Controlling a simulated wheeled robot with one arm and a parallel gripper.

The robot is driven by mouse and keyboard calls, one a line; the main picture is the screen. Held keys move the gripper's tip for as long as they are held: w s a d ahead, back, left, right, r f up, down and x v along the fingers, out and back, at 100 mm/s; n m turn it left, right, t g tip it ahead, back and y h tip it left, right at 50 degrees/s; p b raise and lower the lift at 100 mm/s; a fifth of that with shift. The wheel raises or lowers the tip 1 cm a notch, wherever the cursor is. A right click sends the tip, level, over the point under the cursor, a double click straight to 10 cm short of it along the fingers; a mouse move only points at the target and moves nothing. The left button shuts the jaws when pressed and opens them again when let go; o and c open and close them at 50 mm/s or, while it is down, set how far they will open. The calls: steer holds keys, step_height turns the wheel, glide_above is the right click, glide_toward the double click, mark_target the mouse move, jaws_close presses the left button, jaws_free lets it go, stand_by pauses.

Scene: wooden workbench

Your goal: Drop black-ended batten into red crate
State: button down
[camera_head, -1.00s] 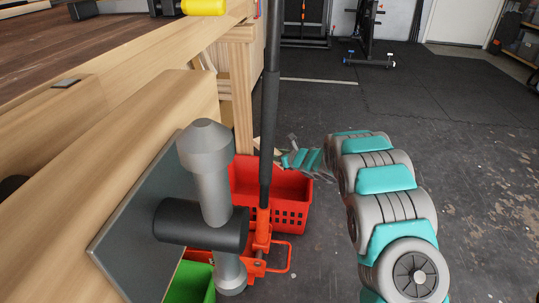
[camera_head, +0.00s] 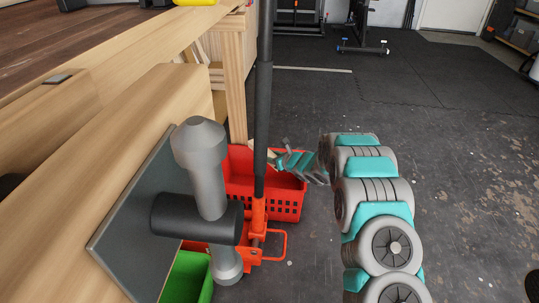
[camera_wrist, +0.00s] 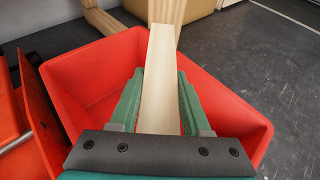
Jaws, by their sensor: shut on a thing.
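The red crate (camera_head: 286,207) stands on the floor beside the workbench. It fills much of the wrist view (camera_wrist: 85,75), open side up. My gripper (camera_head: 286,160) is over the crate's back part. In the wrist view my gripper (camera_wrist: 160,90) has its two green fingers on either side of a pale wooden batten (camera_wrist: 158,85) and is shut on it. The batten runs lengthwise away from the camera, above the crate's opening. No black end shows, so I cannot confirm its colour.
The wooden workbench (camera_head: 110,110) takes up the left. A green crate (camera_head: 188,277) sits at the bottom, left of the red one. An orange-red jack-like frame with a black upright handle (camera_head: 263,110) stands in front of the red crate.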

steer(key=shift+c, duration=1.4)
jaws_free()
steer(key=v, duration=0.7)
steer(key=shift+s+d+r, duration=0.15)
steer(key=shift+s+d, duration=0.1)
steer(key=shift+s, duration=0.05)
